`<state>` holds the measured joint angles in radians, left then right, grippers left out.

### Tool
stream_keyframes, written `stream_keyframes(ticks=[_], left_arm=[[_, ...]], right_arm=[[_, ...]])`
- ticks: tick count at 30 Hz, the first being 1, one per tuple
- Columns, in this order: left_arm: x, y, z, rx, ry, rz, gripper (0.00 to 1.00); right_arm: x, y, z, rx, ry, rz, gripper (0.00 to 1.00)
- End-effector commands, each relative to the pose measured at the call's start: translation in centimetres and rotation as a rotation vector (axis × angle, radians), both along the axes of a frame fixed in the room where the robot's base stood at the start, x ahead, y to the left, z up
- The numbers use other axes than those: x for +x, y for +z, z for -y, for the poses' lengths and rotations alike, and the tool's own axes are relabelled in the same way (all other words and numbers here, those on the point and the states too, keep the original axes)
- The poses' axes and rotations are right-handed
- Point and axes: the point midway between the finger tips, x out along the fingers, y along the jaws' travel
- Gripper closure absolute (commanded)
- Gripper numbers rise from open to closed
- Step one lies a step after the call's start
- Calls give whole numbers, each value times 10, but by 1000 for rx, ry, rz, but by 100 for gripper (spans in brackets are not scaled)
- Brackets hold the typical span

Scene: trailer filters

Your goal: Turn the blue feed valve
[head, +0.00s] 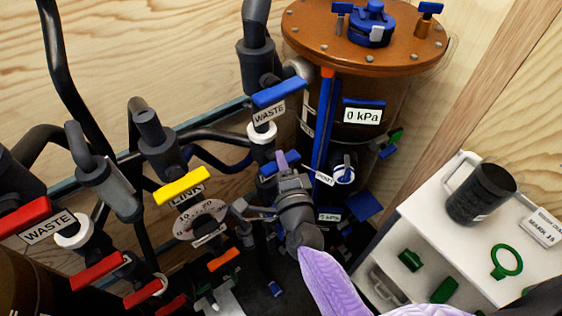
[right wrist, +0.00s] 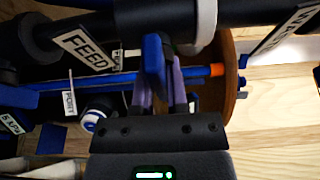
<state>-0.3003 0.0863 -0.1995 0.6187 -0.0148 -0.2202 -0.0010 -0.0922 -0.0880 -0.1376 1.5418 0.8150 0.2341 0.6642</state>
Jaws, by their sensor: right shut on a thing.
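The blue feed valve handle (right wrist: 153,62) stands between the two purple fingers of my right gripper (right wrist: 162,88) in the right wrist view, next to a white FEED label (right wrist: 86,50). My right gripper is shut on this handle. In the head view, the right gripper (head: 281,160) reaches up from below to the blue handle (head: 268,167), just under the white pipe collar; its fingers partly hide the handle. My left gripper is not in view.
A blue WASTE valve handle (head: 280,94) sits close above. A yellow LINK handle (head: 181,187) and red handles (head: 97,269) are to the left. The copper-lidded tank (head: 330,50) stands behind. A white cart (head: 440,225) with a black canister (head: 482,193) is at right.

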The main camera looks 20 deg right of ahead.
Motion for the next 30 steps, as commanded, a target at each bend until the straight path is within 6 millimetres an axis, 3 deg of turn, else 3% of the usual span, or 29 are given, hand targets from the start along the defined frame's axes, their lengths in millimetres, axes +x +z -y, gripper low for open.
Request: stream_keyframes(ticks=[14, 30], left_arm=[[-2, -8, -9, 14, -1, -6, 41], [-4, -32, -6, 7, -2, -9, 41]], right_arm=[[0, -3, 0, -112, 2, 38, 100], [0, -3, 0, -577, 3, 207, 100]])
